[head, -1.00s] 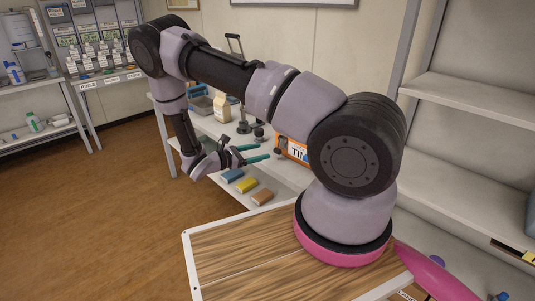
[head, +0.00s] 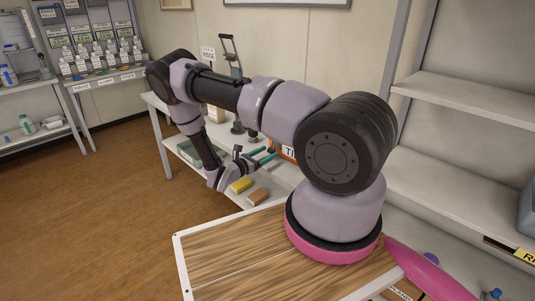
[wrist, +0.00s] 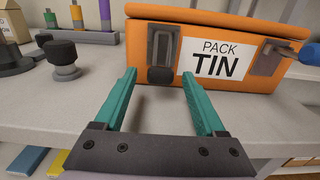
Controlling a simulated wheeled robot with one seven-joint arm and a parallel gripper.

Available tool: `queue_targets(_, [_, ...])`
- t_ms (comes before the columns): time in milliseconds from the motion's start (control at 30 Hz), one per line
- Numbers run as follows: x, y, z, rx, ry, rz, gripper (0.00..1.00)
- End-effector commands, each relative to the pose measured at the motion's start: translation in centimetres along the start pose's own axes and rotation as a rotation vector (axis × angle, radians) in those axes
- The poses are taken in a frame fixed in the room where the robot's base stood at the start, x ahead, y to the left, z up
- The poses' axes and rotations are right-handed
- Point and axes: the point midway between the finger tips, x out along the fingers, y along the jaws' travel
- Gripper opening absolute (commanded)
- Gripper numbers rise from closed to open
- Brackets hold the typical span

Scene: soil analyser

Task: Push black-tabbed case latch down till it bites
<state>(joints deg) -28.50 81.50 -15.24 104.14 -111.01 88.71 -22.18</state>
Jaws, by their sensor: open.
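The orange case (wrist: 225,97) labelled PACK TIN stands on a light grey bench top (wrist: 40,110) in the wrist view. Its black-tabbed latch (wrist: 162,50) is on the front, left of the label, with the black tab hanging at its lower end. A second latch (wrist: 268,58) with a blue tab is right of the label. My gripper (wrist: 158,77) is open and empty, its teal fingers pointing at the case on either side of the black tab, with a gap between them and it. In the head view my gripper (head: 267,156) is near the case (head: 287,152), which my arm mostly hides.
A black knob on a round base (wrist: 63,58) stands left of the case. A rack with coloured posts (wrist: 78,30) is behind it. Yellow (head: 240,186) and brown (head: 257,197) blocks lie on the lower shelf. The bench's front edge runs beneath my fingers.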

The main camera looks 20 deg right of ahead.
Motion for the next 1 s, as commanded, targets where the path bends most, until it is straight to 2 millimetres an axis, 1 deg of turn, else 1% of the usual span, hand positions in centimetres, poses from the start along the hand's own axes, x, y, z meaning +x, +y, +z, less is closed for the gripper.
queue_targets(100, [0.7,0.0,0.0,0.000,0.000,0.001,0.72])
queue_targets(367, [0.8,0.0,0.0,0.000,0.000,0.001,0.72])
queue_targets(400, [0.8,0.0,0.0,0.000,0.000,0.001,0.65])
queue_targets(433, [0.8,0.0,0.0,0.000,0.000,0.001,0.53])
queue_targets(467, [0.8,0.0,0.0,0.000,0.000,0.001,0.42])
queue_targets(500, [0.8,0.0,0.0,0.000,0.000,0.001,0.27])
queue_targets(567, [0.8,0.0,0.0,0.000,0.000,0.001,0.04])
queue_targets(600, [0.8,0.0,0.0,0.000,0.001,0.001,0.00])
queue_targets(767, [0.8,0.0,-0.2,-0.002,-0.016,0.002,0.00])
queue_targets(1000, [1.5,0.0,-0.8,-0.004,-0.157,0.003,0.00])
